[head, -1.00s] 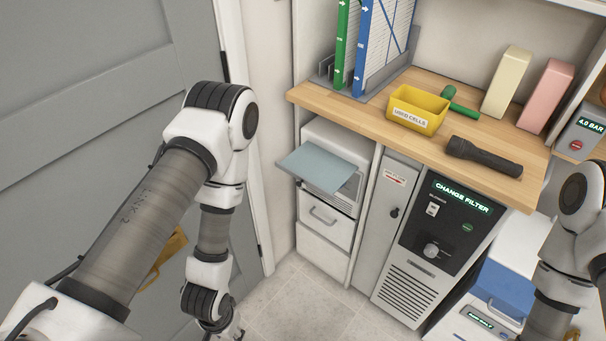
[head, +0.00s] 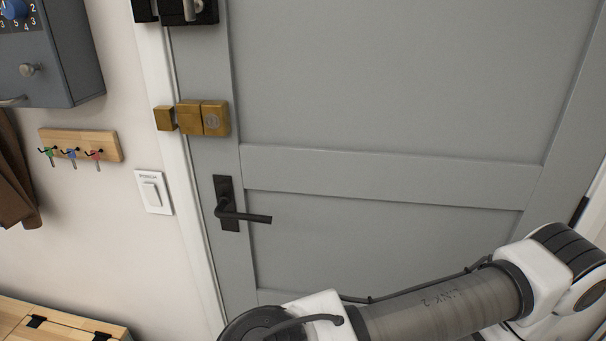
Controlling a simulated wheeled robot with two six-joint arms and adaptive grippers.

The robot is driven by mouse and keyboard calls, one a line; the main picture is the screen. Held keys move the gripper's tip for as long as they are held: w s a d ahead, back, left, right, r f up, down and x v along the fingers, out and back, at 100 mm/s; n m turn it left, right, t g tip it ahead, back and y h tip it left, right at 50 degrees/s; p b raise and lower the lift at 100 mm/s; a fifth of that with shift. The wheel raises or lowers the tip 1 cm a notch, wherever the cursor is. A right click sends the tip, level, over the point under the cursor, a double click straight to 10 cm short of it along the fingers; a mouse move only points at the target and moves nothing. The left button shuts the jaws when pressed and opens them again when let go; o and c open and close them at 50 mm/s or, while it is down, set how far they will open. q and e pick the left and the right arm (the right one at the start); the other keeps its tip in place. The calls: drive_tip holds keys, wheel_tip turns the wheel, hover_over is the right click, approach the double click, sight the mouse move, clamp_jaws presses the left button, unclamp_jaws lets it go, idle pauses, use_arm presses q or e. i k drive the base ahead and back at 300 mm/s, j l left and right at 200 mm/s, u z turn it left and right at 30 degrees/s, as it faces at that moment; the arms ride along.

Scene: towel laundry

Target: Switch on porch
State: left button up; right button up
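A white wall switch (head: 152,193) labelled PORCH is on the pale wall, left of the grey door's white frame. Its label is small, and I cannot tell whether the rocker is on or off. One of my arms crosses the lower right of the head view, in front of the door. Neither of my grippers shows in the head view, and nothing touches the switch.
The grey door (head: 390,90) is closed, with a black lever handle (head: 243,217) and a brass lock (head: 203,118). A wooden key rack (head: 108,143) and a blue-grey box (head: 62,60) hang at the left. A wooden chest (head: 50,325) stands low at the left.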

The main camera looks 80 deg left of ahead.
sight(150, 192)
drive_tip(key=u, duration=3.4)
drive_tip(key=k+l+z, duration=0.15)
drive_tip(key=z, duration=0.25)
drive_tip(key=k, duration=0.05)
